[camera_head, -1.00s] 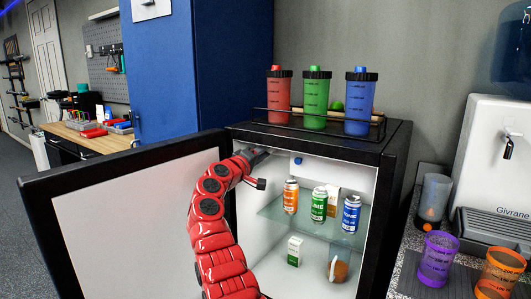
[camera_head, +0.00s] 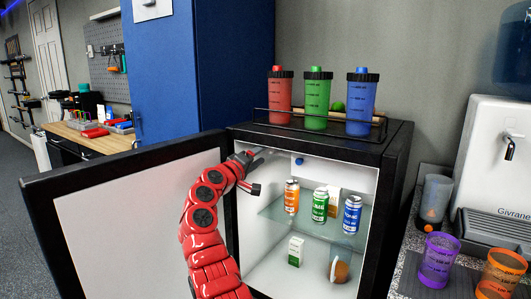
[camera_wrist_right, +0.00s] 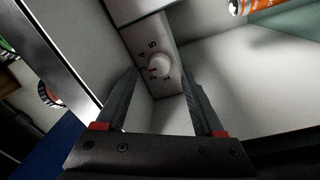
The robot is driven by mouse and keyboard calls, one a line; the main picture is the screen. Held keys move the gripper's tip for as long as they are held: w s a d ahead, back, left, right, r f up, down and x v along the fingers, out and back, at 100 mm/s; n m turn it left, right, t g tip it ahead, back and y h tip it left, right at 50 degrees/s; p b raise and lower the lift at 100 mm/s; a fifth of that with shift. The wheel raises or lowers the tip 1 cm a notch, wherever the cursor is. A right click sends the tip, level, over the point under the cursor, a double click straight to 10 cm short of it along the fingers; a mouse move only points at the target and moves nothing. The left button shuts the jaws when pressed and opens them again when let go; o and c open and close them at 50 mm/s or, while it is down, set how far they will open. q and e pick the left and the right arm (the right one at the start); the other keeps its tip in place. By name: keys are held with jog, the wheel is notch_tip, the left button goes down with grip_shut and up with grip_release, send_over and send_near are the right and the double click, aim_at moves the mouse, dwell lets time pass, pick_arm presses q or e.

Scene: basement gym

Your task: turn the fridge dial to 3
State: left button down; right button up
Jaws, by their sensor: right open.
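The fridge (camera_head: 395,180) stands open, its door (camera_head: 120,215) swung out to the left. In the right wrist view the dial (camera_wrist_right: 159,66) is a small round whitish knob on a pale housing, with dark numerals around it, too small to read its setting surely. My right gripper (camera_head: 258,172) is at the fridge's upper left opening in the head view. In the wrist view its open fingers (camera_wrist_right: 160,82) lie either side of the dial's lower part in the picture, with no clear contact. The dial is not clearly visible in the head view. My left gripper is out of view.
Orange, green and blue cans (camera_head: 320,205) stand on the glass shelf (camera_head: 275,212). A small carton (camera_head: 295,251) and a jar (camera_head: 339,268) sit below. A rack with three shaker bottles (camera_head: 318,100) is on top. Cups (camera_head: 437,258) and a water dispenser (camera_head: 490,160) are at right.

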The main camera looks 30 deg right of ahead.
jog(key=p+v, duration=0.1)
jog(key=v, duration=1.3)
jog(key=shift+a, duration=0.4)
jog(key=shift+f, duration=0.15)
